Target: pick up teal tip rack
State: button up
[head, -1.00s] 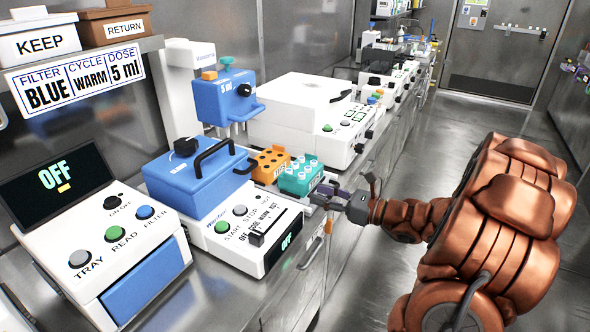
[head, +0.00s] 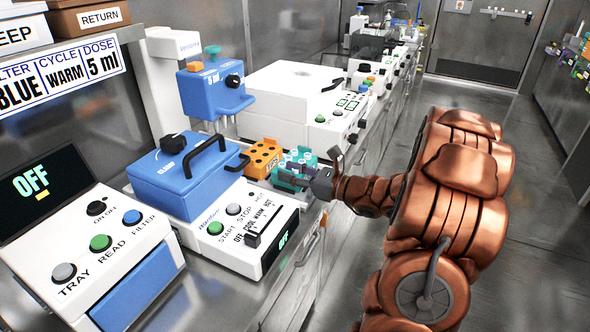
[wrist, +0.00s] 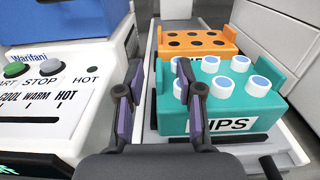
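In the wrist view the teal rack (wrist: 236,117) shows a "TIPS" label, partly covered by a finger. My gripper (head: 294,181) is at the near side of the teal rack in the head view. In the wrist view my gripper (wrist: 160,108) is open, its two fingers apart. The right finger overlaps the rack's left part; the left finger is over the gap beside the white machine. I cannot tell whether either finger touches the rack.
The orange rack (head: 263,157) is just behind the teal one. A white machine with a blue lid (head: 190,175) stands close on the left, with knobs and a slider. A blue dispenser (head: 214,92) stands behind. The floor (head: 500,220) at the right is clear.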

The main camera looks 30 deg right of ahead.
jog(key=shift+x, duration=1)
jog(key=shift+c, duration=0.3)
grip_shut()
